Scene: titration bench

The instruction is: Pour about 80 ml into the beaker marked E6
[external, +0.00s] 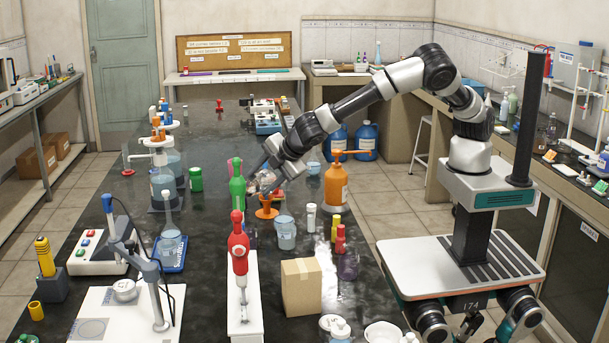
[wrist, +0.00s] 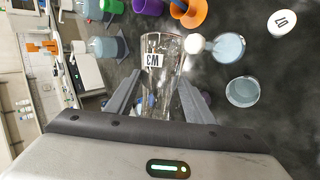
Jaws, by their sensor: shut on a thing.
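My gripper (external: 268,168) is shut on a clear glass vessel (wrist: 160,60) with a white label. The vessel stands out between the fingers (wrist: 158,100) in the wrist view. Its label seems to read W3 or M3. I cannot tell how much liquid is in it. In the external view it is a small clear shape above the bench, close to an orange funnel-like piece (external: 267,207). A beaker with pale blue liquid (external: 286,235) stands in front of it. No E6 mark is readable.
A green bottle (external: 237,190), an orange wash bottle (external: 336,190) and a red bottle (external: 238,250) stand close around. A cardboard box (external: 301,286) is at the front. Bare black bench lies at the far middle.

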